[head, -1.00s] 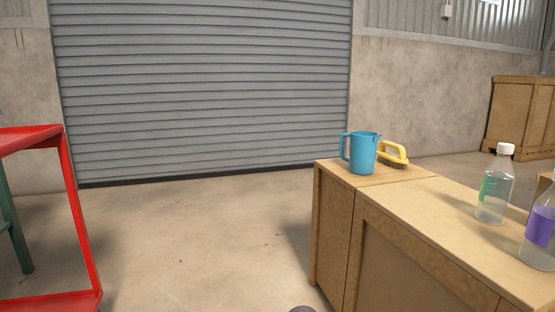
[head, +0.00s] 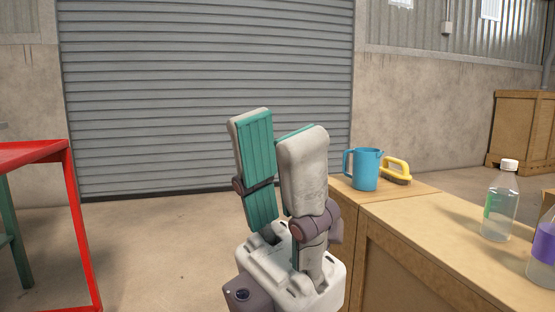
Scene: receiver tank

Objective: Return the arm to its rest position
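My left gripper (head: 276,162) stands upright in the middle of the head view, in front of the grey shutter. Its two fingers, light grey with green pads, are apart with a gap between them. Nothing shows between the fingers. The gripper is to the left of the wooden crates and hides part of the near crate's left side. My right gripper is not in the head view.
A blue jug (head: 366,169) and a yellow-handled brush (head: 396,171) stand on a wooden crate (head: 428,190) at right. Two bottles, one green-labelled (head: 500,204) and one purple-labelled (head: 543,246), stand nearer. A red frame (head: 78,225) is at left. Floor between is clear.

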